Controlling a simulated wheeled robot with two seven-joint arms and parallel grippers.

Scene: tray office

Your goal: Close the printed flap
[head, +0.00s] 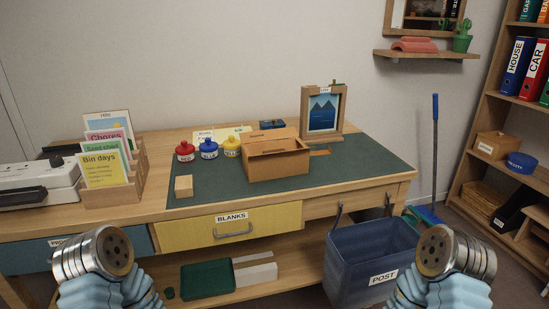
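A wooden stand (306,125) stands upright at the back right of the desk mat. It bears a printed panel (323,113) with dark mountains on blue, and a small label on its top edge. This may be the printed flap; I cannot tell its hinge or whether it is open. A wooden box (280,165) with a slot-like opening stands in front and to its left. My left gripper (103,262) is at the lower left and my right gripper (447,262) at the lower right, both in front of the desk and far from the panel. Their fingers cannot be made out.
Red, blue and yellow pots (208,149) and a wooden block (183,186) sit on the green mat (350,170). A card rack (140,172) stands left. A blue POST bin (372,265) stands below the desk's right front. The mat's right side is mostly clear.

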